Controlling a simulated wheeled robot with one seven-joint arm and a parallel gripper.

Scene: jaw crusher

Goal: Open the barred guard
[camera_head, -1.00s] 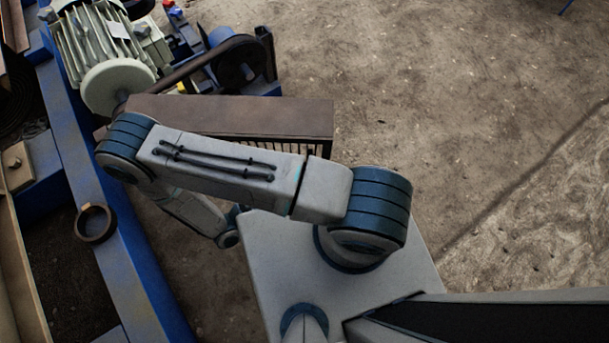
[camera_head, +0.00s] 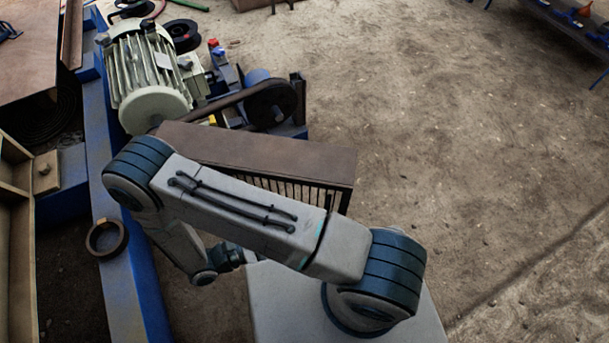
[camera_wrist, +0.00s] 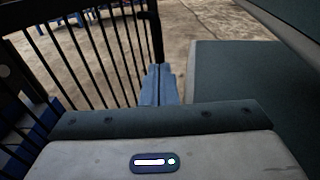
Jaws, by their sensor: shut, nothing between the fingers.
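The barred guard (camera_head: 262,152) has a flat brown top and dark vertical bars on its near side; my arm covers part of it in the head view. In the wrist view its black bars (camera_wrist: 88,62) fill the left and upper left, ending at a thicker dark upright (camera_wrist: 157,35). My gripper (camera_wrist: 158,72) shows two blue-grey fingers closed together, with nothing between them. Their tips are at the lower end of that upright; I cannot tell whether they touch it. In the head view the fingers are hidden behind my arm.
A pale green motor (camera_head: 150,80) and a belt pulley (camera_head: 270,103) stand behind the guard. A blue frame beam (camera_head: 120,225) with a rusty ring (camera_head: 107,239) runs along the left. The dirt floor (camera_head: 460,150) to the right is open.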

